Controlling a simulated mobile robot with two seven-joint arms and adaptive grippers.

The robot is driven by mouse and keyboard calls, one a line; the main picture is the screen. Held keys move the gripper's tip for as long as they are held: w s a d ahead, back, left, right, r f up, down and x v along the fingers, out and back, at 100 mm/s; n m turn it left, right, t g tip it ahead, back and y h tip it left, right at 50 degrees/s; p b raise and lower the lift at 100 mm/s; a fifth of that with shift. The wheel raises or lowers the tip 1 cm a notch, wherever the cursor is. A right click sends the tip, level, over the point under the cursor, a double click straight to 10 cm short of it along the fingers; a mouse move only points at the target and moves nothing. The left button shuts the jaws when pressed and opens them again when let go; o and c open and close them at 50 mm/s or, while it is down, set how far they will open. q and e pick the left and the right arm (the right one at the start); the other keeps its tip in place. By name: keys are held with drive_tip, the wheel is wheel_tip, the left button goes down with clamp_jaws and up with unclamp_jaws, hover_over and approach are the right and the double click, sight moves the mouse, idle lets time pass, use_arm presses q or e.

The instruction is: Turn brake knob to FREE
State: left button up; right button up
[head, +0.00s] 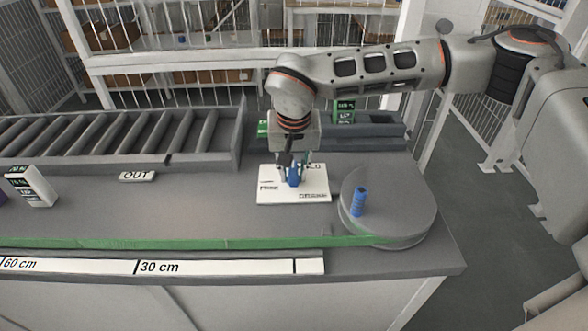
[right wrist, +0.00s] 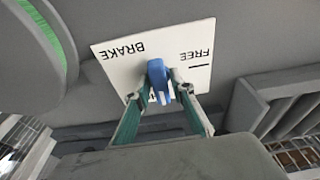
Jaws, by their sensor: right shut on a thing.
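The blue brake knob (head: 294,178) sits on a white plate (head: 310,196) on the grey table. In the right wrist view the knob (right wrist: 157,74) stands on the plate (right wrist: 118,66), whose BRAKE and FREE labels appear upside down, BRAKE at left and FREE at right. A dark mark lies beside FREE. A white stripe shows on the knob's end nearest my gripper. My right gripper (head: 293,168) reaches down to the knob and is shut on it, one finger on each side (right wrist: 160,93). The lettering behind the fingers is partly hidden. My left gripper is not in view.
A round grey disc (head: 400,222) with a blue peg (head: 358,203) stands close right of the plate. A roller rack (head: 120,142) lies at the back left. An OUT label (head: 138,176) and a white box (head: 32,186) are left. The table between is clear.

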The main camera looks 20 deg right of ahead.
drive_tip(key=shift+n+y+p, duration=0.4)
drive_tip(key=shift+n+p, duration=0.8)
drive_tip(key=shift+n, duration=0.8)
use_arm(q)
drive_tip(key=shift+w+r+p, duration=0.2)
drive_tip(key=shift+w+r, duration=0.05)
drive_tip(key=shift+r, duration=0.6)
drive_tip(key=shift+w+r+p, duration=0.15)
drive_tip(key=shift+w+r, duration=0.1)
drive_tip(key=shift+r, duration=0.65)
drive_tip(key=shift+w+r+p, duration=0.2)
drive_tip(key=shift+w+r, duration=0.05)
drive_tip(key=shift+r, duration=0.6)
use_arm(e)
drive_tip(key=shift+n, duration=1.1)
drive_tip(key=shift+s, duration=0.1)
drive_tip(key=o, duration=0.7)
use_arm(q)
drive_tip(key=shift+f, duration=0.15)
